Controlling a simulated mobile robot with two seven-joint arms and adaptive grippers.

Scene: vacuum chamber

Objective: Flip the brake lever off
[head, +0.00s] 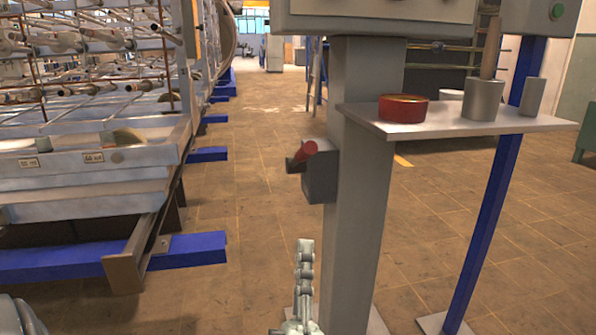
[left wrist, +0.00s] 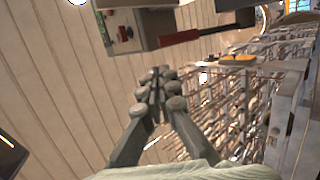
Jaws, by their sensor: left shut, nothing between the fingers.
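The brake lever (head: 306,153) has a red cylindrical handle and sits on a small grey box (head: 321,172) on the left side of a grey column. The handle tilts up to the right. My left gripper (head: 304,246) is below the lever in the head view, pointing up, with a clear gap between them. In the left wrist view its fingers (left wrist: 156,82) are together and empty. A red bar (left wrist: 181,37), likely the lever handle, shows beyond and above the fingertips there, apart from them. My right gripper is in neither view.
The grey column (head: 360,220) stands just right of the left gripper. A shelf (head: 440,127) on it carries a red tin (head: 403,107) and a grey cup (head: 483,100). A metal rack (head: 90,190) with blue feet stands left. The tiled floor between is clear.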

